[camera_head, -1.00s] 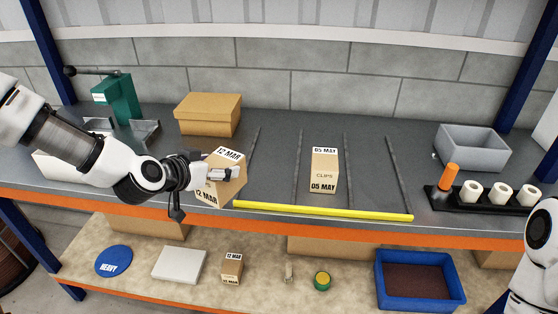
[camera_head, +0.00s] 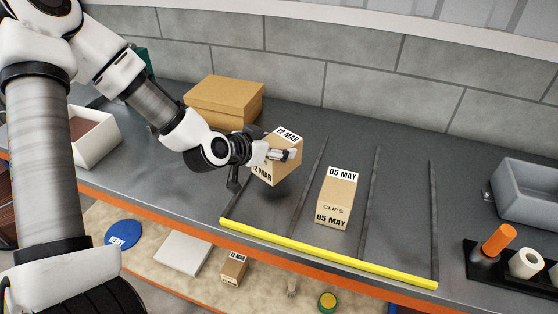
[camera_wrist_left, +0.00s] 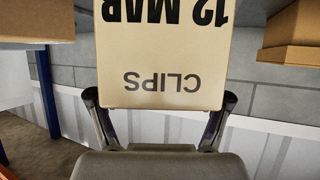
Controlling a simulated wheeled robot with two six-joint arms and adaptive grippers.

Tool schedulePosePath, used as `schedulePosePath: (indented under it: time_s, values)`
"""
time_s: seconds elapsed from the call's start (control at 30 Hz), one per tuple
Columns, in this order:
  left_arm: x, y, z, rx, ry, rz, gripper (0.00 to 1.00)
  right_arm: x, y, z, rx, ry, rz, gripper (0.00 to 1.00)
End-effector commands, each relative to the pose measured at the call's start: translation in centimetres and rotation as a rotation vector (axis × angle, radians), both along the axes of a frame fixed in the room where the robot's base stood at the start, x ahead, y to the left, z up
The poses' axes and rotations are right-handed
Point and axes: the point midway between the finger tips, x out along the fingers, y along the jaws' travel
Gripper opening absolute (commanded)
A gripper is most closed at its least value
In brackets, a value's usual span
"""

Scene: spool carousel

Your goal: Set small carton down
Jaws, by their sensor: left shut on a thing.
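The small carton (camera_head: 284,160), tan with "12 MAR" labels, is in my left gripper (camera_head: 288,155). It is tilted in the head view and appears held above the grey bench, over the leftmost lane between the dark divider strips. In the left wrist view the carton (camera_wrist_left: 160,62) fills the space between the fingers, its "CLIPS" and "12 MAR" print upside down. A second carton (camera_head: 337,198), marked "05 MAY", stands upright in the lane to the right. My right gripper is not in view.
A yellow bar (camera_head: 320,254) runs along the front of the lanes. A brown lidded box (camera_head: 223,103) stands behind left of the held carton. A grey bin (camera_head: 530,191) and a black holder with an orange peg (camera_head: 497,241) stand at right.

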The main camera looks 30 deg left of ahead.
Motion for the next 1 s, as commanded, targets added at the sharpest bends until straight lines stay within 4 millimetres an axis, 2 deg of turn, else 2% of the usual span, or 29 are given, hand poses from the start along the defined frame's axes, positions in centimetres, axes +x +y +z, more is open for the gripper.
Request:
schedulePosePath:
  time_s: [0.1, 0.2, 0.57, 0.6, 0.63, 0.67, 1.0]
  values:
    - [0.0, 0.0, -2.4, 0.002, 0.004, -0.002, 0.2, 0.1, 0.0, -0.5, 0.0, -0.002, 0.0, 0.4]
    - [0.0, 0.0, -3.8, 0.002, 0.002, -0.002, 0.2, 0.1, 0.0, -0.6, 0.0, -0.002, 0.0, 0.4]
    - [0.0, 0.0, -4.4, 0.0, -0.001, 0.0, 0.2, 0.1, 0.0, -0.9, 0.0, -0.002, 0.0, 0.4]
    - [0.0, 0.0, -4.4, 0.0, 0.001, -0.001, 0.85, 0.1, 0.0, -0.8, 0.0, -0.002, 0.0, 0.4]
    - [0.0, 0.0, -4.3, 0.0, 0.0, -0.001, 0.95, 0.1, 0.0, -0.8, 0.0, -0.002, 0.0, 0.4]
    - [0.0, 0.0, -4.3, 0.0, 0.0, -0.001, 1.0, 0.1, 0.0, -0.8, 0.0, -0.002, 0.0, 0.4]
    - [0.0, 0.0, -4.1, 0.0, 0.0, -0.001, 1.0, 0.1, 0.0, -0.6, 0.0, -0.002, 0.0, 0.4]
